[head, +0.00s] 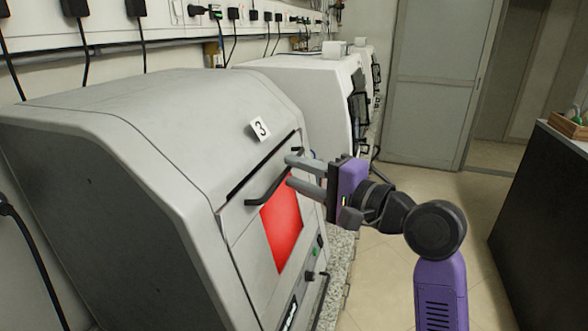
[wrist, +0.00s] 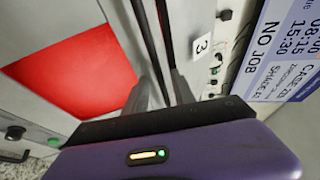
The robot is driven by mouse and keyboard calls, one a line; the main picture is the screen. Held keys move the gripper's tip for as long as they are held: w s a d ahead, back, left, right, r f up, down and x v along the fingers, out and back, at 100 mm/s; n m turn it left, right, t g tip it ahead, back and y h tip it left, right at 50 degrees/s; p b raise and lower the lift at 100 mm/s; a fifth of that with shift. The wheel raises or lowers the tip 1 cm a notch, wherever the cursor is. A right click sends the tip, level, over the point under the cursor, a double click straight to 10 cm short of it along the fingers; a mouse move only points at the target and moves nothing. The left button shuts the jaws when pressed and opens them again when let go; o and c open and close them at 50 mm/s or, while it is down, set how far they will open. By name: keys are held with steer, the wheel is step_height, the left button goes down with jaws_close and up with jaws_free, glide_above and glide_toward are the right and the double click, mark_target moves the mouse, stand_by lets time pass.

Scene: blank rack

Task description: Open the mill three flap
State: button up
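Mill three is the grey machine (head: 120,125) at left in the head view, with a white label "3" (head: 260,128) on top; the label also shows in the wrist view (wrist: 202,44). Its front flap has a red window (head: 283,228), which fills the upper left of the wrist view (wrist: 80,75). The flap looks closed. A black bar handle (head: 262,192) crosses the flap's upper part. My gripper (head: 289,172) is at the handle with its fingers apart. The bar (wrist: 152,45) appears to run between them in the wrist view; contact cannot be told.
More white machines (head: 320,95) stand in a row behind. A grey door (head: 432,80) is at the back. A dark counter (head: 545,200) with a wooden box (head: 570,125) stands at right. The floor (head: 395,285) between is clear. A text panel (wrist: 288,50) shows in the wrist view.

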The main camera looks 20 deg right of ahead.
steer(key=shift+w+a, duration=0.25)
steer(key=shift+w, duration=0.25)
jaws_close()
stand_by(1.2)
